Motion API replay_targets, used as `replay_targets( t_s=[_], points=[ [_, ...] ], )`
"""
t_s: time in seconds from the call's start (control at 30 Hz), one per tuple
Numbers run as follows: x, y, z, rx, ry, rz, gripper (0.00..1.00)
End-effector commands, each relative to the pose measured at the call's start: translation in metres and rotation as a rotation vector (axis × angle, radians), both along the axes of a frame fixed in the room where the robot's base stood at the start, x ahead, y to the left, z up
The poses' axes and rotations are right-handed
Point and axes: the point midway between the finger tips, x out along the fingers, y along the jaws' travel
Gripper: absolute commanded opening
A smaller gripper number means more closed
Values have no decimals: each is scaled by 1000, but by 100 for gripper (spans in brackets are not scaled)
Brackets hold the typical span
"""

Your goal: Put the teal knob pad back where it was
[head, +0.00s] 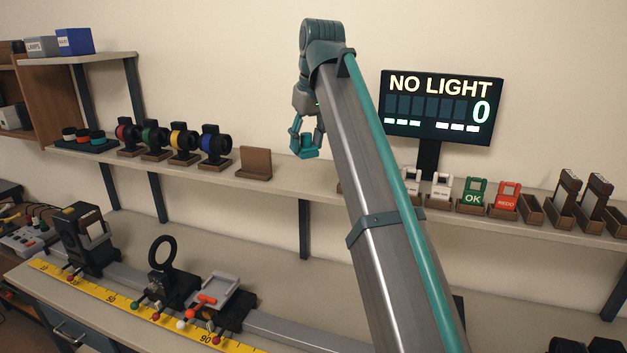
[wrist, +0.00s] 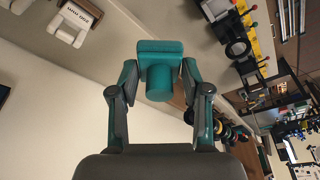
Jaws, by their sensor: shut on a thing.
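My gripper (head: 304,138) is shut on a teal knob pad (wrist: 160,78) and holds it up in the air in front of the wall, above the shelf. In the wrist view the pad shows as a teal cylinder with a wider square-edged block at its far end, between my two fingertips. In the head view the pad (head: 305,152) shows small and partly covered by the fingers. A dark tray (head: 82,148) at the left end of the shelf carries small round pieces with white, orange and teal parts. Which place the pad came from cannot be told.
Ring holders with red, green, yellow and blue bands stand on the shelf (head: 322,187), left of an empty-looking wooden stand (head: 255,163). A screen (head: 441,108) reads NO LIGHT and 0. White, OK and REDO cards stand at right. A bench rail (head: 275,322) with lens mounts runs below.

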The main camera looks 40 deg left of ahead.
Motion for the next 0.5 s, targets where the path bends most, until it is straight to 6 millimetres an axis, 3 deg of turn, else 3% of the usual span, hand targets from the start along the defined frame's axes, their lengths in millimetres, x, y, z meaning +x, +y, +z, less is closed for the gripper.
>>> replay_targets(
  t_s=[0.27,0.47,0.5],
  points=[
    [40,30,-16,-2,1,2,15],
    [76,55,-36,-2,1,1,15],
    [80,57,-47,-3,2,1,15]
  ],
)
